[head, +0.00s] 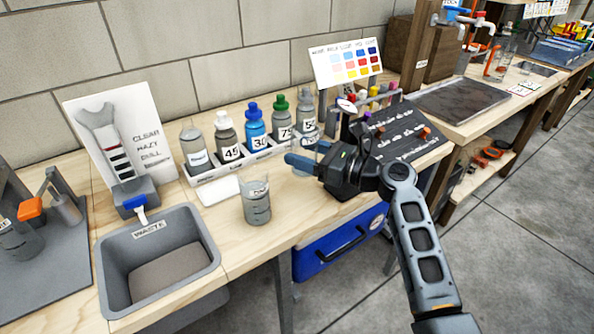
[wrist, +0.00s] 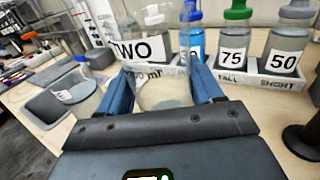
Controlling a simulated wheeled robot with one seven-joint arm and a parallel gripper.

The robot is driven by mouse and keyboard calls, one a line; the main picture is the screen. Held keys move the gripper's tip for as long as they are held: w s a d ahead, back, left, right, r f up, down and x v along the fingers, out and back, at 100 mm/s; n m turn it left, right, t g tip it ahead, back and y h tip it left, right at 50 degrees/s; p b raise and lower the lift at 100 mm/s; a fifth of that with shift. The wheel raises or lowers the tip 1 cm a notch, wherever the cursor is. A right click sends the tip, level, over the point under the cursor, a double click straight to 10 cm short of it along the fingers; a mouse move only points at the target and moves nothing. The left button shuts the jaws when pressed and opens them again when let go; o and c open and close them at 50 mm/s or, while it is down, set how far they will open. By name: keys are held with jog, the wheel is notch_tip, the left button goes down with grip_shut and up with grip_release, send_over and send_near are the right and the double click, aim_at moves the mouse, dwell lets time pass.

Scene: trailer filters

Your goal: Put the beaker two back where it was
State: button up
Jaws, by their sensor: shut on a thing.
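Beaker two (wrist: 162,92), a clear beaker with a white TWO label and some greyish contents low in it, stands between the blue fingers of my gripper (wrist: 162,80) in the wrist view. My gripper is shut on it. In the head view my gripper (head: 303,155) is in front of the bottle rack's right end, and the clear beaker is hard to make out there. Another beaker (head: 257,203) with a label stands on the wooden bench to the left of my gripper; it also shows in the wrist view (wrist: 72,95).
A white rack (head: 215,166) with several labelled bottles runs along the back. A grey waste basin (head: 205,245) is at the left. A dark sloped board (head: 405,140) stands at the right.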

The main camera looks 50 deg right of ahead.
aim_at(295, 171)
jog(key=shift+w+a+f, duration=0.5)
jog(key=shift+w+a, duration=0.05)
jog(key=shift+w, duration=0.2)
jog(key=shift+w+f, duration=0.1)
jog(key=shift+f, duration=0.15)
jog(key=shift+a+f+b, duration=0.1)
jog(key=shift+f+b, duration=0.25)
jog(key=shift+f, duration=1.45)
jog(key=shift+f, duration=0.15)
jog(key=o, duration=1.3)
jog(key=shift+s, duration=0.2)
jog(key=s, duration=0.3)
jog(key=s+d, duration=0.1)
jog(key=s, duration=0.3)
jog(key=s+d, duration=0.1)
jog(key=s, duration=0.3)
jog(key=shift+s+d, duration=0.15)
jog(key=shift+s, duration=0.1)
